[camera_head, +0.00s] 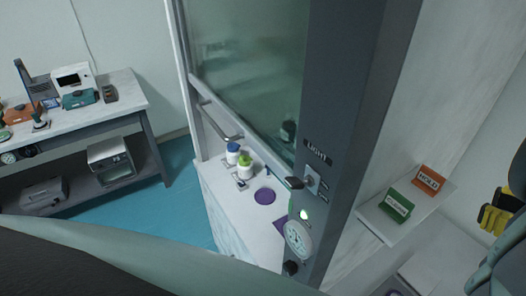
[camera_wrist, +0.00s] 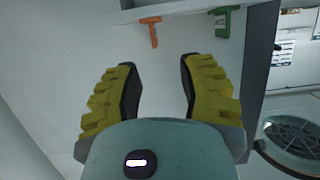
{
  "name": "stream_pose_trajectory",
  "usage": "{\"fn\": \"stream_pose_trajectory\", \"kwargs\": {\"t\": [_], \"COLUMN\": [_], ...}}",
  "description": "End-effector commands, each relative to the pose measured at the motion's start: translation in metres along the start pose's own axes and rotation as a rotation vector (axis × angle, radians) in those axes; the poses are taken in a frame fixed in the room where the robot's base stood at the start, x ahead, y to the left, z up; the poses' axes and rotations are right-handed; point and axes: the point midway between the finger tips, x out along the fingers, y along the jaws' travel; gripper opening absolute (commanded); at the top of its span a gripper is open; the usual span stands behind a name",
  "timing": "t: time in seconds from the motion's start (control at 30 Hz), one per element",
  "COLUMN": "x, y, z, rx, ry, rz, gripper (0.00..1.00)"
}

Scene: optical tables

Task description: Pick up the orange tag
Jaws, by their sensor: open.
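The orange tag (camera_head: 430,179) stands on a small pale ledge (camera_head: 376,217) at the right in the head view, beside a green tag (camera_head: 397,206). In the wrist view the orange tag (camera_wrist: 151,27) is ahead of the fingers near the top, with the green tag (camera_wrist: 223,23) to its right. My gripper (camera_wrist: 157,66) is open and empty, its yellow fingers apart, and the orange tag lies beyond the gap between them. In the head view my gripper (camera_head: 495,216) is at the right edge, right of the ledge and apart from the tags, partly cut off.
A dark post (camera_head: 340,130) with a switch and a round gauge (camera_head: 298,239) stands left of the ledge. A bench (camera_head: 125,90) with instruments stands at the far left.

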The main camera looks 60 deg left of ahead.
Motion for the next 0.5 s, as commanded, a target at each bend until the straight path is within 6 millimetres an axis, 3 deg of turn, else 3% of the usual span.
{"fn": "stream_pose_trajectory", "kwargs": {"t": [0.23, 0.5], "x": [0.028, 0.073], "y": [0.001, 0.001], "z": [-0.004, -0.004], "rx": [0.003, 0.006], "ry": [0.005, 0.002], "rz": [0.004, -0.002], "gripper": [0.39, 0.39]}}
